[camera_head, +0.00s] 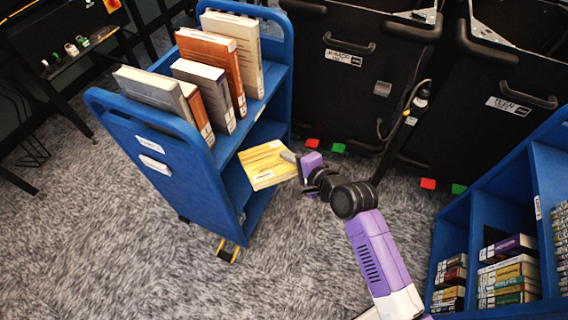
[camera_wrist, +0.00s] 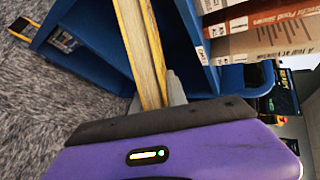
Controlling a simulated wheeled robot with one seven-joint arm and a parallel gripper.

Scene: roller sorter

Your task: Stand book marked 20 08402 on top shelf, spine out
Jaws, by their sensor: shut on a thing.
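A yellow book (camera_head: 267,165) is held by my gripper (camera_head: 297,160) in front of the blue cart's lower opening, lying roughly flat and tilted in the head view. In the wrist view, my gripper (camera_wrist: 158,102) is shut on the yellow book (camera_wrist: 143,50), with its page edges between the fingers. Its marking is too small to read. The blue cart (camera_head: 171,118) has a top shelf (camera_head: 262,103) with several books standing on it, their labels facing my side. These books (camera_wrist: 262,35) also show at the right of the wrist view.
Black bins (camera_head: 345,90) stand behind the cart. A blue bookcase (camera_head: 483,212) with stacked books is at the right. Red and green markers (camera_head: 337,148) lie on the floor. Grey carpet (camera_head: 120,235) is free in front of the cart.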

